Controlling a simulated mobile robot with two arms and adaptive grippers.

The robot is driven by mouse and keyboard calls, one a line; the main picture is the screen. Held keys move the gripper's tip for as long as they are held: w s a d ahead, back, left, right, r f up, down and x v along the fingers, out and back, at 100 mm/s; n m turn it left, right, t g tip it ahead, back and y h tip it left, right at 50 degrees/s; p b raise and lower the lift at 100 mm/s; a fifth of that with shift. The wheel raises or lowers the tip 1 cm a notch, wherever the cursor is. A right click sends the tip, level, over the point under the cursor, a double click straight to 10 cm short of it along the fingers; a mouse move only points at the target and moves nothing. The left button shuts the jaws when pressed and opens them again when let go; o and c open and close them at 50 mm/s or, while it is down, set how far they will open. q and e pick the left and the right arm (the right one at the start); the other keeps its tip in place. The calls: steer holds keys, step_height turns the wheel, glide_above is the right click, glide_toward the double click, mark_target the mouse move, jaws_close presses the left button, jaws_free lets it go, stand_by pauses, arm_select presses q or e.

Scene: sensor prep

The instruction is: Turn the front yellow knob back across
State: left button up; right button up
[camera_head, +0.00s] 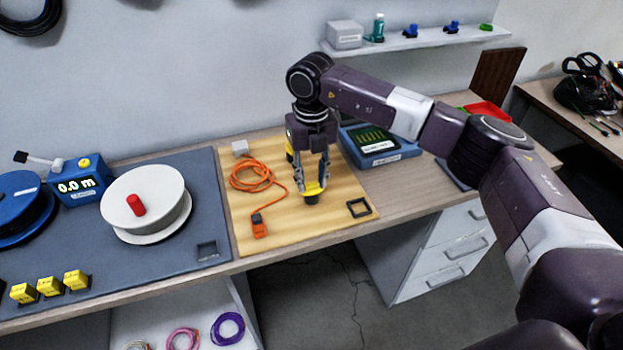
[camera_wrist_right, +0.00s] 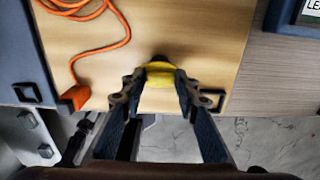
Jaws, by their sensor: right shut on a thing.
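The front yellow knob (camera_head: 313,188) is on a small black base on the light wooden board (camera_head: 350,190). My right gripper (camera_head: 312,184) points down at it from above, with its fingers on either side of the knob. In the right wrist view the yellow knob (camera_wrist_right: 160,75) sits between the fingertips (camera_wrist_right: 160,88), which are shut on it. The dark base shows just beyond it. Another yellow part (camera_head: 289,150) shows partly behind the gripper and is mostly hidden. My left gripper is not in view.
An orange cable (camera_head: 262,179) with an orange plug (camera_head: 259,226) lies on the board, left of the gripper. A black square frame (camera_head: 358,208) is right of the knob. A blue device (camera_head: 380,146) stands behind right. A white reel (camera_head: 150,196) is at left.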

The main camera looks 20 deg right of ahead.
mark_target(312, 184)
stand_by(0.4)
steer(key=o, duration=1.1)
steer(key=shift+o, duration=0.2)
step_height(312, 184, up, 12)
